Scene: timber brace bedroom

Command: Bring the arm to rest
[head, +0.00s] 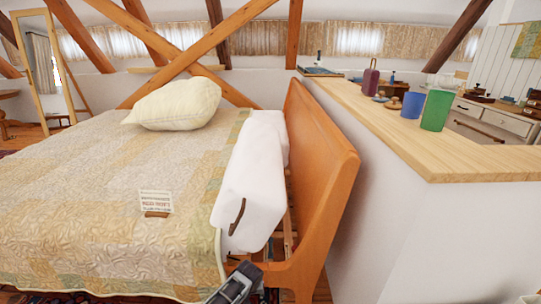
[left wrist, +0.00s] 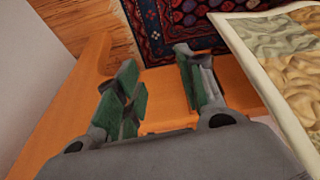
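My left gripper (left wrist: 160,78) is open in the left wrist view, with a clear gap between its green-padded fingers and nothing between them. It hangs over orange-brown wood, with a patterned rug (left wrist: 185,25) beyond and a quilt edge (left wrist: 275,40) to the right. In the head view a dark part of my gripper (head: 238,284) shows at the bottom edge, by the quilt's corner and the foot of the wooden bed end (head: 325,190). My right gripper is in neither view.
A bed with a patchwork quilt (head: 90,190), a pillow (head: 178,104) and a small card (head: 155,202) fills the left. White bedding (head: 250,185) stands against the bed end. A wood-topped partition (head: 440,150) with a green cup (head: 437,110) and a blue cup (head: 412,105) is at right.

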